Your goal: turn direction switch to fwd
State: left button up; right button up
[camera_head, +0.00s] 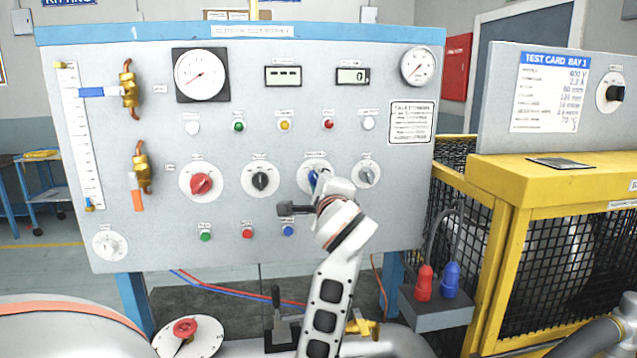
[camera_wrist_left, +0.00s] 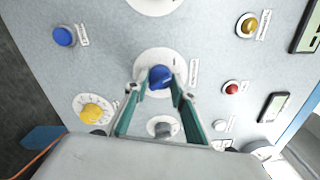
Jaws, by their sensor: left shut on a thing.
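A blue rotary knob (camera_head: 312,178) on a white round dial sits in the middle row of the grey test panel (camera_head: 285,90). Its label is too small to read. In the left wrist view the blue knob (camera_wrist_left: 160,77) is between the two green-lined fingers of my left gripper (camera_wrist_left: 160,88), which is shut on it. In the head view my left gripper (camera_head: 318,182) reaches the panel from below, and its wrist covers part of the knob and dial. The knob's exact pointing is hard to tell. My right gripper is not in view.
A black knob (camera_head: 260,180) and a red knob (camera_head: 201,185) are left of it, and a grey knob (camera_head: 368,174) is close on the right. Push buttons, including a blue one (camera_head: 288,230), lie below. A yellow guard frame (camera_head: 500,190) stands right of the panel.

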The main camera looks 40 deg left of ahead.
pick_arm(q)
jog(key=shift+n, duration=1.4)
jog(key=o, duration=1.1)
